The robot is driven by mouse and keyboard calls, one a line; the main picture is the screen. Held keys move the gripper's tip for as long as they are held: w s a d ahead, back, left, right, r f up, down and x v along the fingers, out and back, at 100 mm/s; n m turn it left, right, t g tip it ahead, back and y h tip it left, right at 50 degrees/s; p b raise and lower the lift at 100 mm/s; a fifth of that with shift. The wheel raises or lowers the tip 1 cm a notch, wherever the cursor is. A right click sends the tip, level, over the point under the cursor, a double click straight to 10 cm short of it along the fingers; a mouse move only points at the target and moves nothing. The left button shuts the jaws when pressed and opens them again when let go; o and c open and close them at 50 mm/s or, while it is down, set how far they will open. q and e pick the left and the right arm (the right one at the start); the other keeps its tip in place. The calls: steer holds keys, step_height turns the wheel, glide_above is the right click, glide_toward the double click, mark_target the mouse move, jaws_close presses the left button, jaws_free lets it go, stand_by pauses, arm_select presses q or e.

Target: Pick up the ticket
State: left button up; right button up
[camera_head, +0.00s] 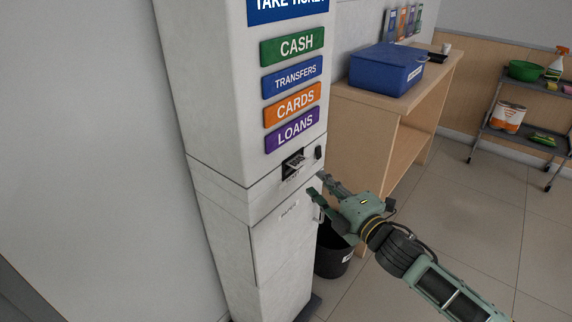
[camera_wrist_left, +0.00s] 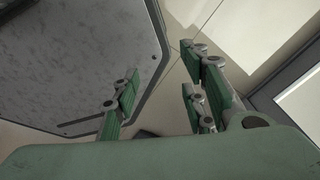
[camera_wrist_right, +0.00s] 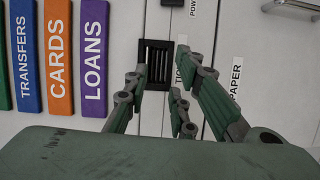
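The ticket machine (camera_head: 232,90) stands upright with a dark ticket slot (camera_head: 292,164) below its buttons. A small pale piece in the slot may be the ticket; it is too small to tell. The slot (camera_wrist_right: 157,62) also shows in the right wrist view as a black slatted opening, with no clear ticket in it. My right gripper (camera_head: 318,184) is open and empty, just right of and below the slot, apart from the machine. In the right wrist view its fingers (camera_wrist_right: 161,78) point toward the slot. My left gripper (camera_wrist_left: 160,82) is open and empty, outside the head view.
Coloured buttons, from CASH (camera_head: 292,46) to LOANS (camera_head: 295,130), sit above the slot. A black bin (camera_head: 333,258) stands below my right gripper. A wooden counter (camera_head: 362,130) with a blue box (camera_head: 386,70) is behind. A shelf cart (camera_head: 524,137) stands far right; floor between is clear.

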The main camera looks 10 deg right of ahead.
mark_target(303, 163)
steer(key=shift+n, duration=0.4)
steer(key=w+a, duration=0.1)
steer(key=w, duration=0.1)
steer(key=w+a+r+p, duration=0.1)
steer(key=w, duration=0.2)
steer(key=w+a+p, duration=0.1)
steer(key=w, duration=0.1)
steer(key=shift+w+a+r, duration=0.25)
steer(key=shift+a+r, duration=0.05)
steer(key=shift+r, duration=0.1)
arm_select(q)
steer(key=shift+w+a+r, duration=0.15)
steer(key=shift+w+r, duration=0.05)
steer(key=shift+r, duration=0.35)
steer(key=shift+w+a+r, duration=0.15)
steer(key=shift+r, duration=0.35)
arm_select(e)
steer(key=shift+s+y, duration=0.1)
steer(key=shift+y, duration=0.2)
steer(key=shift+c, duration=0.7)
arm_select(q)
steer(key=shift+s+d, duration=0.1)
steer(key=shift+s, duration=0.1)
arm_select(e)
jaws_close()
